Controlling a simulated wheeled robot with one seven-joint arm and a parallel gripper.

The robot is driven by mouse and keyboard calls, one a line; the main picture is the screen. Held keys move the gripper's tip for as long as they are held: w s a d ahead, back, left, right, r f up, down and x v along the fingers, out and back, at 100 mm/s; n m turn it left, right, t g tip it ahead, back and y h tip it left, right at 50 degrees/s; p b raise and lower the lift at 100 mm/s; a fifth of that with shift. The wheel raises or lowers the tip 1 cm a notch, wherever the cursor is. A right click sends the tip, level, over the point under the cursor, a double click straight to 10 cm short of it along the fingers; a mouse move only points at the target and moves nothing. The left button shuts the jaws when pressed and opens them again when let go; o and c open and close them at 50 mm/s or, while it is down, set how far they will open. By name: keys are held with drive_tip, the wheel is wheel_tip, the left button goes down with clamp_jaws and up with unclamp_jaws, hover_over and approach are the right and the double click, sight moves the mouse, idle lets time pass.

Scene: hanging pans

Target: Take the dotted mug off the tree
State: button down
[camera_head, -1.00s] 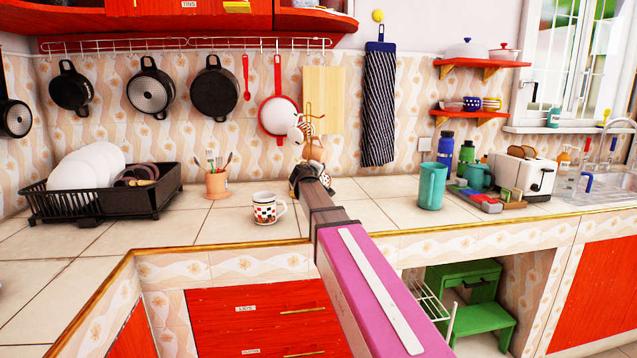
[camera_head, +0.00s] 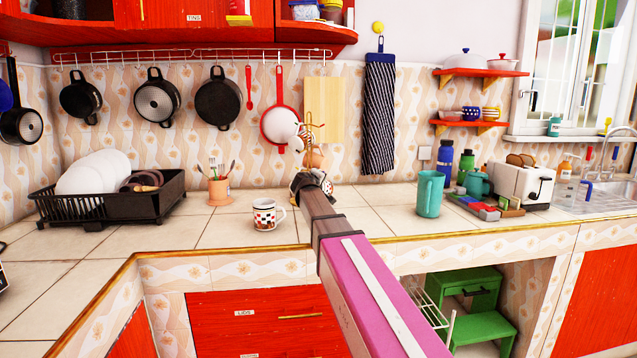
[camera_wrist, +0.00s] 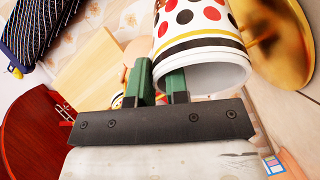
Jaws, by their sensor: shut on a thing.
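The dotted mug (camera_wrist: 198,28) is white with red and black dots and a gold band. In the wrist view its open rim faces my gripper's palm. My gripper (camera_wrist: 160,85) has its green fingers close together against the mug's left side; the grasped part is mostly hidden. In the head view the mug shows only as a small patch (camera_head: 327,187) beside my gripper (camera_head: 308,182). The mug tree (camera_head: 310,122) stands behind with a striped mug (camera_head: 298,143) and a tan mug (camera_head: 314,158). Whether the dotted mug still touches the tree cannot be told.
A utensil pot (camera_head: 219,190) and dish rack (camera_head: 110,205) are further left. A teal pitcher (camera_head: 430,194) and toaster (camera_head: 524,184) stand right.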

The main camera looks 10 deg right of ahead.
drive_tip(key=shift+s+d+r, duration=0.45)
drive_tip(key=shift+s+d, duration=0.2)
drive_tip(key=shift+d, duration=0.15)
drive_tip(key=s+d, duration=0.5)
drive_tip(key=d, duration=0.1)
drive_tip(key=shift+s+d+r, duration=0.2)
drive_tip(key=shift+r, duration=0.15)
idle(0.4)
idle(0.5)
